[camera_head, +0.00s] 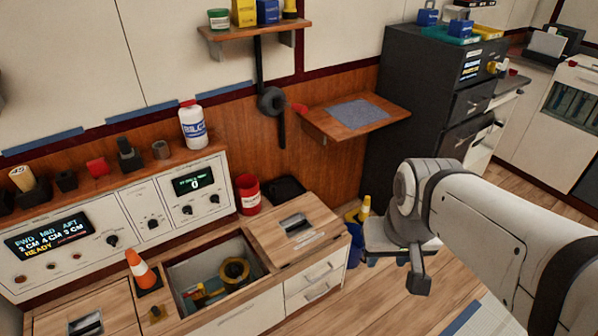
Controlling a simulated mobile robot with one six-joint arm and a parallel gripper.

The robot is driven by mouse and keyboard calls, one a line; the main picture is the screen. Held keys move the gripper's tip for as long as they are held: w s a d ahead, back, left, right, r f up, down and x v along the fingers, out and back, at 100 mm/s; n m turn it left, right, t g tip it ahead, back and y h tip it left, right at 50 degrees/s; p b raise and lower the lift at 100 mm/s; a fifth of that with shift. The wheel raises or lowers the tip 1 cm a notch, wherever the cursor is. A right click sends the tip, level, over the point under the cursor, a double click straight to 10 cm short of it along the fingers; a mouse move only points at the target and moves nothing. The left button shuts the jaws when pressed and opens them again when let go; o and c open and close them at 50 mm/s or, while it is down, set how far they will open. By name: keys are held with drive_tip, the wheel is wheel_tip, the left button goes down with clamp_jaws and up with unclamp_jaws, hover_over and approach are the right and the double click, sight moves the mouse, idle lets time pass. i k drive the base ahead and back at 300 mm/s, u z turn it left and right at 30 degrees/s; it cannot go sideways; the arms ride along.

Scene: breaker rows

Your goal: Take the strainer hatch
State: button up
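A wooden hatch panel (296,226) with a dark recessed metal pull lies on the counter, right of an open square well (192,270). It may be the strainer hatch; I read no label naming it. A second wooden panel (58,312) with a similar pull is at the lower left, cut by the picture edge. Inside the well are a yellow ring-shaped part (234,270) and a smaller yellow and red part. My gripper (418,284) hangs right of the counter, apart from both panels. Only a dark finger part shows, so its opening is unclear.
An orange cone (140,268) stands at the well's left edge. A red can (248,194) and a black tray (285,188) are behind the right panel. A control panel (130,215) rises behind the counter. A dark cabinet (400,110) stands at the back right.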

sight(286, 233)
drive_tip(key=u, duration=0.05)
drive_tip(key=i, duration=0.9)
drive_tip(key=z, duration=0.05)
